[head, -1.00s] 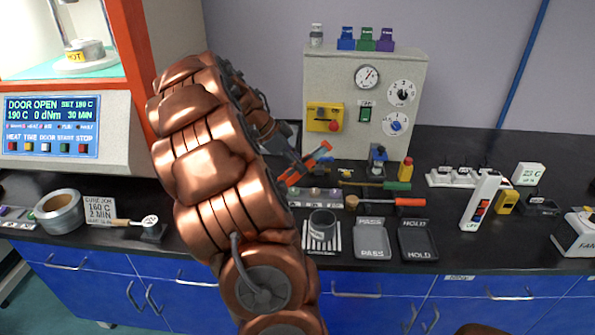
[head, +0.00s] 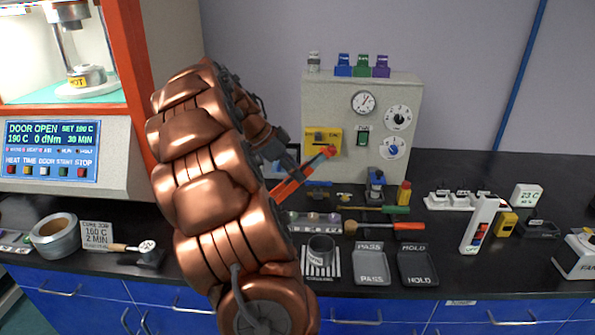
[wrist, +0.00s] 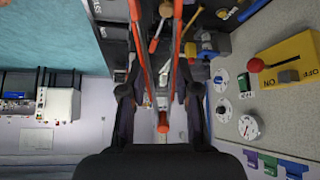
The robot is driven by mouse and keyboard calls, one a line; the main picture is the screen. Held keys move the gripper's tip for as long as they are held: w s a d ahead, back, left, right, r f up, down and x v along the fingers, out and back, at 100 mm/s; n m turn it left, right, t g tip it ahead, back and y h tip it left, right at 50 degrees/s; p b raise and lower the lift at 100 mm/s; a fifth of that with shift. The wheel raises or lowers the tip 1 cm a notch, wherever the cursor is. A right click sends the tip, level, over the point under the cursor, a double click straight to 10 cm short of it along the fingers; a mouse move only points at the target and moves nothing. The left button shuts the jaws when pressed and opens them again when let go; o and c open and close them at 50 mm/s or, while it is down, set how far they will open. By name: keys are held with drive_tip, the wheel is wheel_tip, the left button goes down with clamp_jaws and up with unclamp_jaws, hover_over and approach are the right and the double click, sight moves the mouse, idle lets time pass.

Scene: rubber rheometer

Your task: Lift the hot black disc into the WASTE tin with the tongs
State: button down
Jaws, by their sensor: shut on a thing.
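My gripper (head: 286,158) is shut on the orange-red tongs (head: 290,186), above the counter in front of the grey control panel. In the wrist view, the two long tong arms (wrist: 137,35) run up between my gripper fingers (wrist: 160,98). I make out no disc between them. The metal die marked HOT (head: 86,76) stands in the open chamber at the upper left. I cannot make out the black disc on it.
PASS (head: 371,267) and HOLD (head: 417,267) trays lie right of the dark tin. A grey round pot (head: 55,237) and a CURE JOB card (head: 97,235) sit at the left. The orange door edge (head: 128,80) borders the chamber. The control panel (head: 345,90) stands behind the tongs.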

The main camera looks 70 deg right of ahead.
drive_tip(key=w+a+f+n+t+h, duration=0.1)
drive_tip(key=w+a+f+n+t, duration=0.2)
drive_tip(key=w+a+n, duration=0.35)
drive_tip(key=w+a+f+n+t+h, duration=0.1)
drive_tip(key=w+a+f+n+t, duration=0.2)
drive_tip(key=w, duration=0.7)
drive_tip(key=w+a+f+n+t+h, duration=0.1)
drive_tip(key=w+a+f+n+t, duration=0.15)
drive_tip(key=w+a+n, duration=0.5)
drive_tip(key=w+a+f+n+t+y, duration=0.1)
drive_tip(key=w+a+n, duration=0.3)
drive_tip(key=a, duration=0.6)
drive_tip(key=w+a+f+n+t+y, duration=0.1)
drive_tip(key=w+a+n+t+y, duration=0.1)
drive_tip(key=a, duration=0.8)
drive_tip(key=w+a+f+n+t+y, duration=0.2)
drive_tip(key=w+a+n+y, duration=0.2)
drive_tip(key=a, duration=0.7)
drive_tip(key=shift+w+n, duration=1)
drive_tip(key=shift+w, duration=0.2)
